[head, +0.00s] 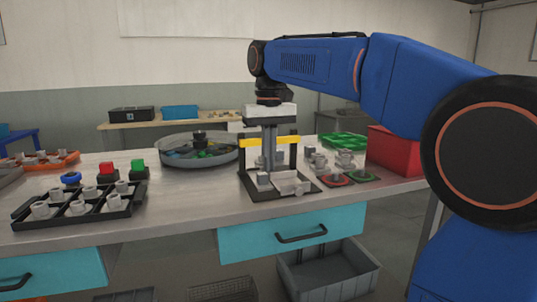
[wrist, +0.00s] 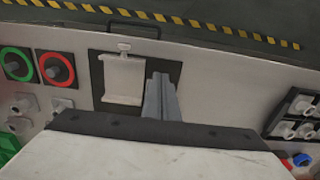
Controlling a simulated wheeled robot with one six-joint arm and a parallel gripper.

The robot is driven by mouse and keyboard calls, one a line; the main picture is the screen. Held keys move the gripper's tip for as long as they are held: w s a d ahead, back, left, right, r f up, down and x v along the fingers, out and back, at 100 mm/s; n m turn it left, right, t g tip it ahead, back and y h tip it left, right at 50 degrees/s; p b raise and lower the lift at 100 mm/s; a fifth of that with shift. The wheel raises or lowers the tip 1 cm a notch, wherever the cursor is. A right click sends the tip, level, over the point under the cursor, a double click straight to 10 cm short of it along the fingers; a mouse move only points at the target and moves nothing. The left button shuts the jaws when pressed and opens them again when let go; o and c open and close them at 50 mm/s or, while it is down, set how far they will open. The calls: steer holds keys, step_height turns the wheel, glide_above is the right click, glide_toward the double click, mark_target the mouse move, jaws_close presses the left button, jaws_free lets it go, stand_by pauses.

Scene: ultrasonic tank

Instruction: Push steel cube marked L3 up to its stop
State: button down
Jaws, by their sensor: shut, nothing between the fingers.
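My gripper (head: 269,162) points straight down, shut and empty, inside a black frame with a yellow crossbar (head: 284,141). In the wrist view its closed fingers (wrist: 160,98) hang over the dark base plate (wrist: 170,72), beside a pale grey fixture (wrist: 123,80). No L3 mark is legible, and I cannot make out the stop or any contact.
Red-ringed (head: 334,180) and green-ringed (head: 363,175) pads lie to the right, near a red bin (head: 395,149). A round grey tank (head: 178,159) stands behind left. A black compartment tray (head: 62,222) and red and green buttons are at left.

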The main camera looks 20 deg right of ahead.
mark_target(265, 187)
step_height(265, 187, down, 6)
steer(key=shift+f, duration=0.1)
steer(key=shift+w+f, duration=0.1)
steer(key=shift+w, duration=1.9)
steer(key=shift+w, duration=3.2)
